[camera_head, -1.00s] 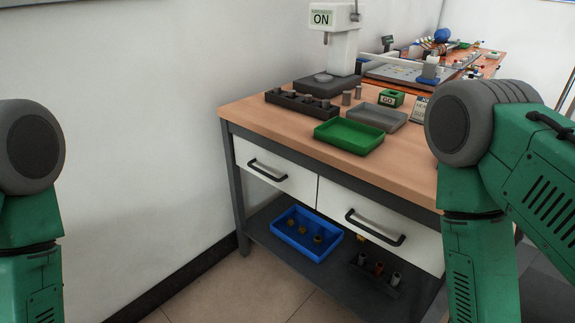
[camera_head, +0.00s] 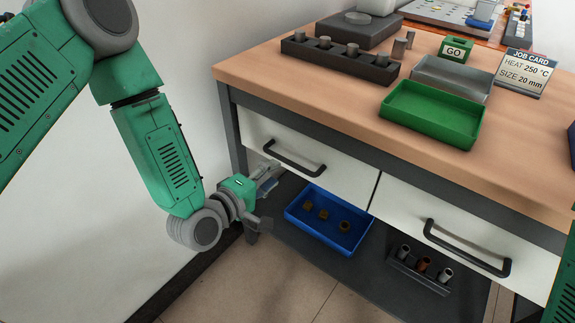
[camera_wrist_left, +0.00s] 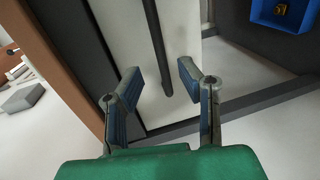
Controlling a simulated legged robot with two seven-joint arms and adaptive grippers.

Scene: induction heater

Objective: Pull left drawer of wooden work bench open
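The wooden work bench (camera_head: 300,85) has two white drawers side by side. The left drawer (camera_head: 340,178) looks closed and has a black bar handle (camera_head: 292,160). My left gripper (camera_head: 268,186) is low at the bench's left front corner, just below and left of that handle. In the left wrist view my left gripper (camera_wrist_left: 158,88) is open and empty. The handle (camera_wrist_left: 156,45) lies ahead, its near end seen between the two fingertips, and no contact is visible. My right gripper is out of view.
The right drawer (camera_head: 400,215) has its own handle (camera_head: 465,250). A blue tray (camera_head: 300,222) with small parts and a rack (camera_head: 415,272) stand on the lower shelf (camera_head: 370,265). A green tray (camera_head: 432,114), grey tray (camera_head: 450,78) and job card (camera_head: 522,73) are on top.

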